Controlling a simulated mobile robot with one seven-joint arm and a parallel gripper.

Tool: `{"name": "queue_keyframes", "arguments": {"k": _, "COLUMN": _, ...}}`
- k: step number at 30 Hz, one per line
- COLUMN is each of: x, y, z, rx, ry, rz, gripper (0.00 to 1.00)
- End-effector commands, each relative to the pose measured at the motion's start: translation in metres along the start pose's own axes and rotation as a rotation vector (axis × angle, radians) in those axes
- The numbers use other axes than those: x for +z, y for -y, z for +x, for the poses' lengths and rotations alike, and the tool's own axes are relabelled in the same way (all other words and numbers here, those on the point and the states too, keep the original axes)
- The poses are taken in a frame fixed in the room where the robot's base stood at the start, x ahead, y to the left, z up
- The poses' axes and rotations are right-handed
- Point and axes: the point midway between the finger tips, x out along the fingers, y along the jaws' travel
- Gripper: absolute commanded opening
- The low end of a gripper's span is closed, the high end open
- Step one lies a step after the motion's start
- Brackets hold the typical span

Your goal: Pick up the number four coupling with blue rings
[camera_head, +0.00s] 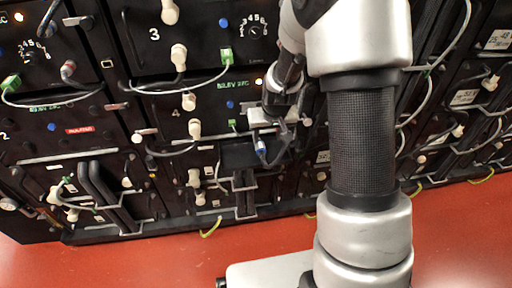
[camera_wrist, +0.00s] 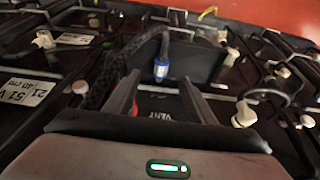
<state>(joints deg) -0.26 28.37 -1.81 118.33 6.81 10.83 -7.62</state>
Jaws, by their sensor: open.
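The coupling with blue rings (camera_head: 261,147) hangs at the lower right of the panel numbered 4, just below my gripper (camera_head: 266,118). In the wrist view the coupling (camera_wrist: 161,68) is a small piece with a blue band and a pale lower end, on a dark braided cable (camera_wrist: 112,68). My gripper (camera_wrist: 160,80) is open, with one dark finger to each side of the coupling's line. The coupling shows just beyond the fingertips, apart from them; how deep it lies between them I cannot tell.
Black battery panels (camera_head: 95,135) carry several cream knobs (camera_head: 194,129), cables and handles around my arm. A cream knob (camera_wrist: 244,113) stands close right of my fingers in the wrist view. The red floor (camera_head: 150,262) in front is clear.

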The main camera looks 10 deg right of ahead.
Motion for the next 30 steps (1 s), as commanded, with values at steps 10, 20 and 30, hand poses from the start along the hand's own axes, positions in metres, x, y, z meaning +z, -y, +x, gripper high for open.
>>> {"name": "queue_keyframes", "arguments": {"k": 10, "x": 0.001, "y": 0.0, "z": 0.073, "rx": 0.0, "ry": 0.002, "rz": 0.002, "gripper": 0.5}}
{"name": "queue_keyframes", "arguments": {"k": 20, "x": -0.001, "y": 0.004, "z": 0.101, "rx": -0.001, "ry": 0.002, "rz": 0.0, "gripper": 0.5}}
{"name": "queue_keyframes", "arguments": {"k": 30, "x": -0.005, "y": 0.006, "z": 0.136, "rx": 0.0, "ry": 0.001, "rz": 0.0, "gripper": 0.5}}
